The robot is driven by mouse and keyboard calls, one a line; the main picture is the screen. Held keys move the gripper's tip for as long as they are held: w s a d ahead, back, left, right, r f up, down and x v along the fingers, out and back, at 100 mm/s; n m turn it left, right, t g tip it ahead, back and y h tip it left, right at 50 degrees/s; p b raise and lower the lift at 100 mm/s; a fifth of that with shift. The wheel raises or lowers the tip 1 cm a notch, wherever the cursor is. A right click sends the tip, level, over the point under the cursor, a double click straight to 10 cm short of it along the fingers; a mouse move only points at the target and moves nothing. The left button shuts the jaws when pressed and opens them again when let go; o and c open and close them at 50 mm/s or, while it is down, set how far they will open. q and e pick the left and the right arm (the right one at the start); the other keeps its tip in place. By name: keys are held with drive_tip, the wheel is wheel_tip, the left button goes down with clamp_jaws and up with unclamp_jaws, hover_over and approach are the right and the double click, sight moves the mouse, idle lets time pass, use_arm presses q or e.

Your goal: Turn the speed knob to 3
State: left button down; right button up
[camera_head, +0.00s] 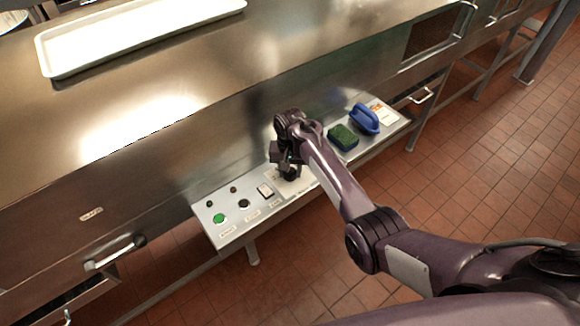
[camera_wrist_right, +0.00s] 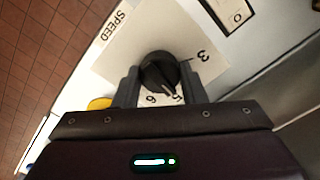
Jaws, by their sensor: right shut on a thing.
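The black speed knob (camera_wrist_right: 160,70) sits on a pale dial plate (camera_wrist_right: 125,52) in the right wrist view. The plate has a SPEED label, and the digits 3, 5 and 6 show around the knob. The knob's ridge slants toward the lower right, near the 5; its exact setting is hard to read. My right gripper (camera_wrist_right: 158,82) is shut on the knob, one finger on each side. In the head view my right gripper (camera_head: 288,170) hides the knob on the control panel (camera_head: 235,236). My left gripper is not in view.
The panel also carries a green button (camera_head: 219,218), a black button (camera_head: 244,203) and a rocker switch (camera_head: 265,190). A white tray (camera_head: 60,65) rests on the steel machine above.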

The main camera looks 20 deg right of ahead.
drive_tip(key=n+p, duration=0.1)
drive_tip(key=n, duration=0.1)
drive_tip(key=shift+r+n, duration=0.15)
drive_tip(key=shift+n, duration=0.25)
drive_tip(key=n+p, duration=0.1)
drive_tip(key=n, duration=0.2)
drive_tip(key=shift+n, duration=0.3)
drive_tip(key=n+p, duration=0.1)
drive_tip(key=n, duration=0.2)
drive_tip(key=shift+n, duration=1.9)
drive_tip(key=o, duration=1)
